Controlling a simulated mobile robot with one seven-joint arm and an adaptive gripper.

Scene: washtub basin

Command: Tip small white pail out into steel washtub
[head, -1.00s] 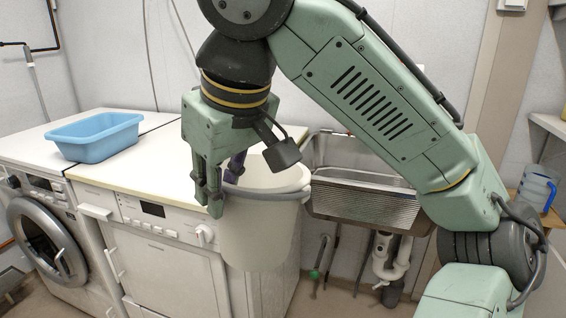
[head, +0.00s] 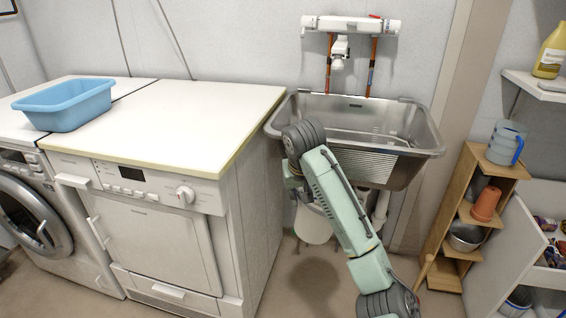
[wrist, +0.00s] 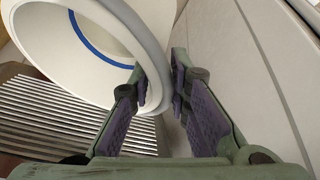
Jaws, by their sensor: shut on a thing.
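The small white pail (head: 313,226) hangs low in front of the steel washtub (head: 421,125), below its rim, and my arm partly covers it in the head view. In the wrist view, the pail's rim (wrist: 158,50) is between the fingers of my gripper (wrist: 163,92), which is shut on it. A blue curved line (wrist: 98,44) shows inside the pail; its bottom and any contents are out of sight. The washtub's ribbed steel panel (wrist: 60,118) lies at the left in the wrist view.
White machines with a pale worktop (head: 190,110) stand left of the washtub. A blue basin (head: 66,103) sits on top. A tap (head: 340,50) is above the tub. Some floor is clear in front.

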